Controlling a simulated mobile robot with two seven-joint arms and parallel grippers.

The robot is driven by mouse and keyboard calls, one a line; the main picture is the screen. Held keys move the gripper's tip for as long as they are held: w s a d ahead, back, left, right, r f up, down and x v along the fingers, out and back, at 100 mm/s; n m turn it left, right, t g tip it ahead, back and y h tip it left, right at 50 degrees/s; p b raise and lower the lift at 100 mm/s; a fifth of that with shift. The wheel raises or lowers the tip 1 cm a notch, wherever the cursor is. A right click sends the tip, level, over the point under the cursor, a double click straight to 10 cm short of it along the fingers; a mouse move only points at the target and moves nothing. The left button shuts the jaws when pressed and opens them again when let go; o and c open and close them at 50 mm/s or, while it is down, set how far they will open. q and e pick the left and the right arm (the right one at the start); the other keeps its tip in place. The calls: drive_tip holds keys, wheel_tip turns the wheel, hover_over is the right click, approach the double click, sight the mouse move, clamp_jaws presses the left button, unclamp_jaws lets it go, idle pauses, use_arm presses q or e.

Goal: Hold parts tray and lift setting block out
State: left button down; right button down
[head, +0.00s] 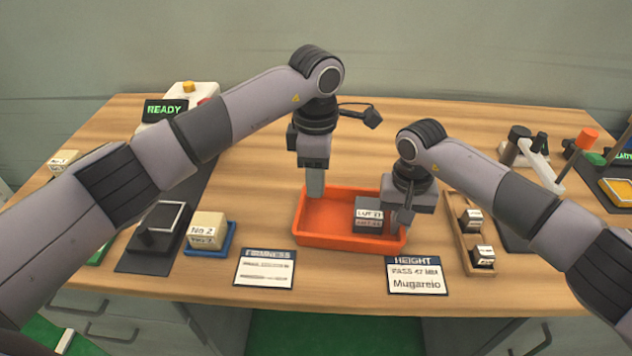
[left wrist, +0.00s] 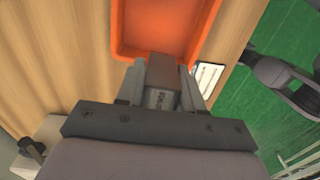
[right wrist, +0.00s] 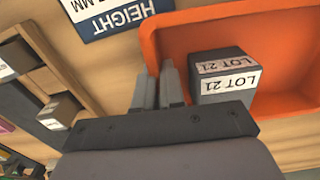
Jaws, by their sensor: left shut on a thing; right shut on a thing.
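The orange parts tray (head: 330,242) sits on the table; its rim also shows in the right wrist view (right wrist: 152,45). My right gripper (head: 402,222) is shut on the tray's right wall. My left gripper (head: 315,165) is shut on the setting block (head: 316,184), a narrow grey block, at the tray's left end. In the left wrist view the setting block (left wrist: 162,72) sits between both fingers, with a white label too blurred to read. How high it hangs is hard to tell. A dark grey block marked LOT 21 (head: 368,211) rests in the tray's right part.
A HEIGHT card (head: 416,275) and another card (head: 265,268) lie in front. A wooden rack (head: 460,232) with small blocks stands right of the tray. A blue tray (head: 208,246) with a No 2 block stands left. Table behind the orange tray is mostly clear.

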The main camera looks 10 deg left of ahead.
idle(0.3)
drive_tip(key=c, duration=1.2)
unclamp_jaws()
drive_tip(key=shift+o, duration=0.2)
wheel_tip(320, 180, up, 12)
drive_tip(key=shift+a, duration=0.1)
